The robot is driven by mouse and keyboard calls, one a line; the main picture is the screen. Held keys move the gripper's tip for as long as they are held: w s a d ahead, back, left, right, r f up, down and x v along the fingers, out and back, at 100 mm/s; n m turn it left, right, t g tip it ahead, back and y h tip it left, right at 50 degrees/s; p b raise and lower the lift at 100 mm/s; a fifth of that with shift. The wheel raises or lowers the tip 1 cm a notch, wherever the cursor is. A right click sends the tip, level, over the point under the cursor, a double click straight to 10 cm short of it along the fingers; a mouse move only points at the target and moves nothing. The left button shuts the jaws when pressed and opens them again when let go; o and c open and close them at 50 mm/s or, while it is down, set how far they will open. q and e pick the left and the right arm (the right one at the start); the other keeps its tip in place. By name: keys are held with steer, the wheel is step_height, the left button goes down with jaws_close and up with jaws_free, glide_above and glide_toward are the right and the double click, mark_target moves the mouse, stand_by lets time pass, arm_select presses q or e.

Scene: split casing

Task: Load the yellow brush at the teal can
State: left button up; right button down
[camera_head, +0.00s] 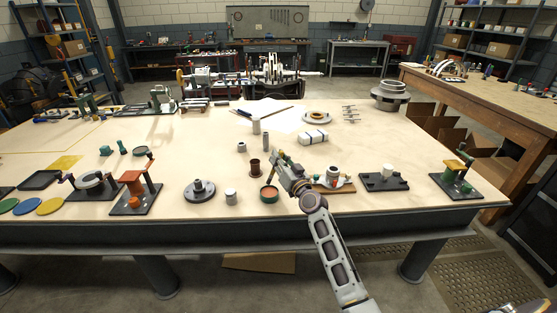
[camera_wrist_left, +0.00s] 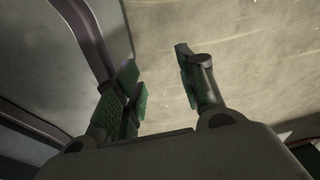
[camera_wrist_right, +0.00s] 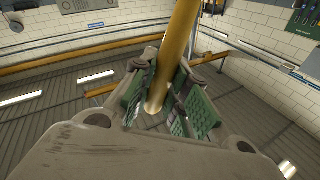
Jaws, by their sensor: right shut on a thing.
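My right gripper (camera_head: 279,158) is over the front middle of the table, shut on the yellow brush. In the right wrist view the brush's yellow rod (camera_wrist_right: 176,50) stands between the green finger pads and runs out of the top of the picture. In the head view the brush is small and its bristles cannot be made out. The teal can (camera_head: 269,197), with an orange-red inside, stands on the table just below and slightly left of the gripper. My left gripper (camera_wrist_left: 165,80) shows only in its wrist view, open and empty.
A brown cup (camera_head: 255,168) and a pale cylinder (camera_head: 231,195) stand close to the can. A grey flanged part (camera_head: 200,191) lies further left. A wooden board with small parts (camera_head: 334,184) lies right of my right wrist. The table's middle left is mostly clear.

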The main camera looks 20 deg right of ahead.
steer(key=shift+f+b, duration=0.8)
steer(key=shift+f, duration=0.2)
steer(key=shift+f+b, duration=0.5)
steer(key=shift+f, duration=0.25)
arm_select(q)
steer(key=w+d, duration=0.3)
steer(key=w, duration=0.4)
steer(key=shift+w+r+t, duration=0.15)
steer(key=shift+r+t, duration=0.15)
steer(key=shift+r, duration=0.1)
steer(key=shift+s+d+f, duration=0.1)
steer(key=shift+s, duration=0.1)
steer(key=shift+s, duration=0.1)
steer(key=shift+f+b, duration=0.15)
steer(key=shift+b, duration=0.2)
arm_select(e)
steer(key=shift+f, duration=0.15)
arm_select(q)
steer(key=shift+f+b, duration=0.4)
arm_select(e)
steer(key=shift+f, duration=0.45)
